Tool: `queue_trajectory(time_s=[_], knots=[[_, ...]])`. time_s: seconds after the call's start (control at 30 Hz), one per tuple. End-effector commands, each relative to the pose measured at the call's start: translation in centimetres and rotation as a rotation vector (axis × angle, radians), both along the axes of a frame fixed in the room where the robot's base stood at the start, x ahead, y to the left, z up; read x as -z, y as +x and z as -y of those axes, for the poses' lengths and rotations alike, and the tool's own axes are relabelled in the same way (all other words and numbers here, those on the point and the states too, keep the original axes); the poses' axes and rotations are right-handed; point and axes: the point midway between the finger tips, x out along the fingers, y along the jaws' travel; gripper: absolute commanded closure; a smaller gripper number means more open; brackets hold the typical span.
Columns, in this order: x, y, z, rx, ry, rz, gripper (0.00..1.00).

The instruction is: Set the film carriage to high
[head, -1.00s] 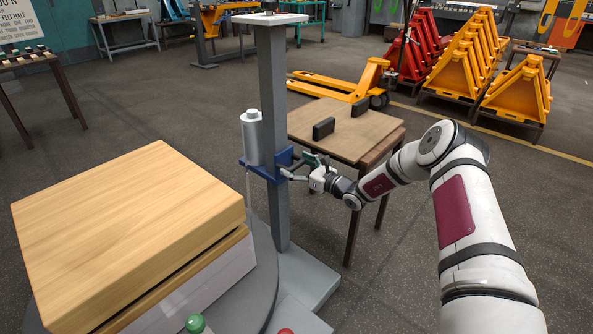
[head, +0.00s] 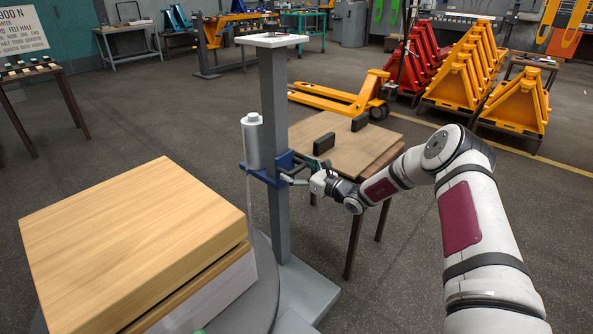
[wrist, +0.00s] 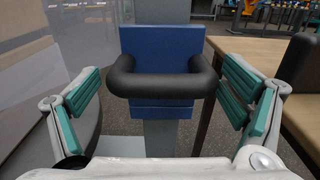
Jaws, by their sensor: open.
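The film carriage (head: 268,174) is a blue block on a grey upright mast (head: 279,112), at about the middle of its height. It carries a pale film roll (head: 252,146) on its left side. In the wrist view the blue carriage (wrist: 163,48) is straight ahead, with a thick black U-shaped handle (wrist: 163,86) sticking out toward me. My gripper (head: 311,172) is at the handle, to the right of the mast. Its green-padded fingers stand open on either side of the handle (wrist: 160,72), with a gap visible at each side. It holds nothing.
A large wooden-topped stack (head: 135,232) stands on a grey turntable (head: 262,270) to the left of the mast. A brown table (head: 372,138) with two dark blocks is close behind my gripper. A yellow pallet jack (head: 345,100) and trestle stands are farther back.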

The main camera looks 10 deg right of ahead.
Motion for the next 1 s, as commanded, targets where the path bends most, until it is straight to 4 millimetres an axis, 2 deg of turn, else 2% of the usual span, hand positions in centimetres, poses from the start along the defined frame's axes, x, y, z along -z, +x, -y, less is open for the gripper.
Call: queue_trajectory(time_s=[0.17,0.27,0.7,1.0], knots=[[0.1,-0.4,0.4,0.002,0.0,-0.002,0.08],[0.1,-1.4,1.2,0.003,0.0,-0.004,0.08],[0.1,-8.1,6.0,0.001,-0.001,-0.002,0.08],[0.1,-9.7,7.0,-0.001,0.001,-0.001,0.08]])
